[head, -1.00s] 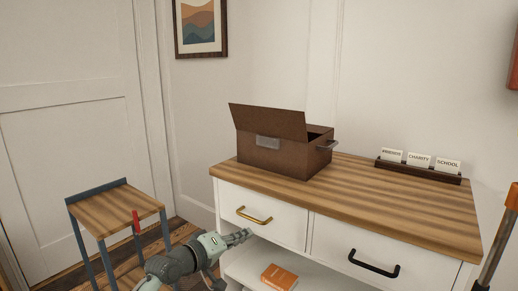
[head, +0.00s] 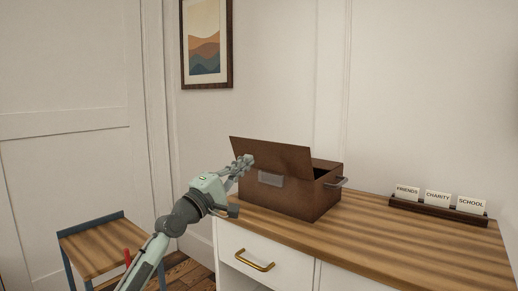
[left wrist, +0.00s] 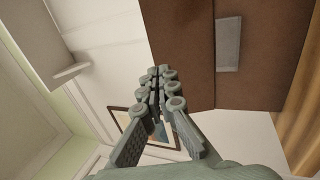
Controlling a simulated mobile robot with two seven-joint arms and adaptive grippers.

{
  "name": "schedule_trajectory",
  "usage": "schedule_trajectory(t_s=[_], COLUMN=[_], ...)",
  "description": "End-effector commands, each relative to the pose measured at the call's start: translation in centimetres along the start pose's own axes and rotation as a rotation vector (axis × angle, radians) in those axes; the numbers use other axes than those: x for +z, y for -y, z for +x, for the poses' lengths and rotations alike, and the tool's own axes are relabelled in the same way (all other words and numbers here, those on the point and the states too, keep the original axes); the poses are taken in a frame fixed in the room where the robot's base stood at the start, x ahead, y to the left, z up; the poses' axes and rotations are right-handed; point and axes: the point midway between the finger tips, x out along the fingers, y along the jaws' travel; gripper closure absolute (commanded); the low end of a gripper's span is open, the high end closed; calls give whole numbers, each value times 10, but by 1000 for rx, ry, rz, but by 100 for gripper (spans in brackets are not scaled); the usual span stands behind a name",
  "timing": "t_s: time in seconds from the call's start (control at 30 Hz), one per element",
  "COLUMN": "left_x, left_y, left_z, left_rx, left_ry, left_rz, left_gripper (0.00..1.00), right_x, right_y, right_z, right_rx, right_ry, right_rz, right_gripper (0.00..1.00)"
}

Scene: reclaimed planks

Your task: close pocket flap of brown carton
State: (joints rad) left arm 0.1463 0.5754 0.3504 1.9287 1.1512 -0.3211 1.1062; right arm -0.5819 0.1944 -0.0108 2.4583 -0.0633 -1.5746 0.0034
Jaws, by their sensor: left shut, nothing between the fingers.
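The brown carton (head: 307,198) stands on the wooden top of the white cabinet. Its flap (head: 275,159) is raised and tilted at the front, and a dark opening shows behind it at the right. A grey label plate (head: 270,179) is on the carton's front. My left gripper (head: 246,161) is shut and empty, in front of the flap's left part in the head view. In the left wrist view its fingertips (left wrist: 161,74) are together by the edge of the brown flap (left wrist: 181,35); I cannot tell if they touch. My right gripper is not in view.
A dark holder (head: 438,211) with cards reading FRIENDS, CHARITY and SCHOOL stands on the cabinet top (head: 390,246) at the right. A small blue-framed wooden table (head: 95,245) is at the lower left. A framed picture (head: 206,42) hangs behind. The top right of the carton is clear.

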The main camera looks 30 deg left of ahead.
Motion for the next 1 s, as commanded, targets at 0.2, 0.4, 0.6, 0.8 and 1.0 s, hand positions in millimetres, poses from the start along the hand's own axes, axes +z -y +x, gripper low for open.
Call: schedule_trajectory(t_s=[0.2,0.4,0.6,0.8,1.0], left_x=[0,0,0,0,-4], left_y=[-2,0,1,1,0], left_z=[42,61,65,64,65], left_rx=[1,-1,-1,-1,-10], left_ry=[0,0,0,0,-1], left_rz=[0,1,2,1,2], left_gripper=[100,100,100,100,100], right_x=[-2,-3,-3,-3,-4], right_y=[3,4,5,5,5], right_z=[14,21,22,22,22], right_rx=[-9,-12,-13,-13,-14], right_ry=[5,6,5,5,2], right_rz=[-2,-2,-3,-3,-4], right_gripper=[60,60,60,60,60])
